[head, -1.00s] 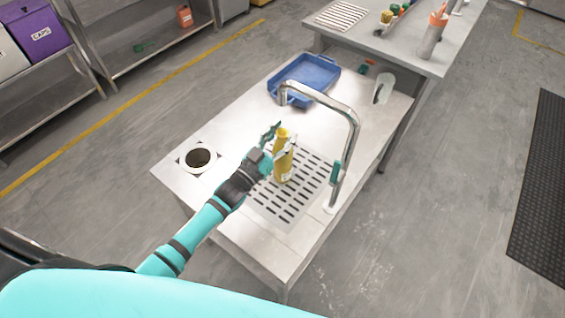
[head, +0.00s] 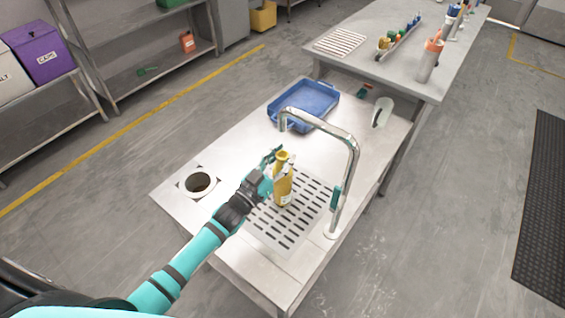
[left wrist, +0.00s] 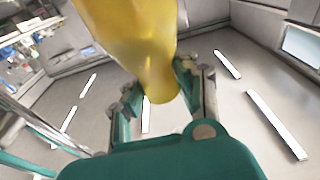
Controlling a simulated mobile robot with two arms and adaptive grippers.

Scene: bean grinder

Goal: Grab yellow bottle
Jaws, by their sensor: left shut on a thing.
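The yellow bottle (head: 283,188) stands upright over the slotted drain plate of the metal table in the head view. My left gripper (head: 275,172) reaches it from the left, with its fingers around the bottle's upper part. In the left wrist view the bottle (left wrist: 135,40) fills the upper middle, and the two fingers (left wrist: 158,90) are closed on its sides. Whether its base touches the plate I cannot tell. My right gripper is not in view.
A chrome tap (head: 350,150) arches over the table right of the bottle. A blue tray (head: 303,103) and a white jug (head: 382,112) stand at the back. A round hole (head: 198,183) is at the left. A second table (head: 375,65) with bottles stands behind.

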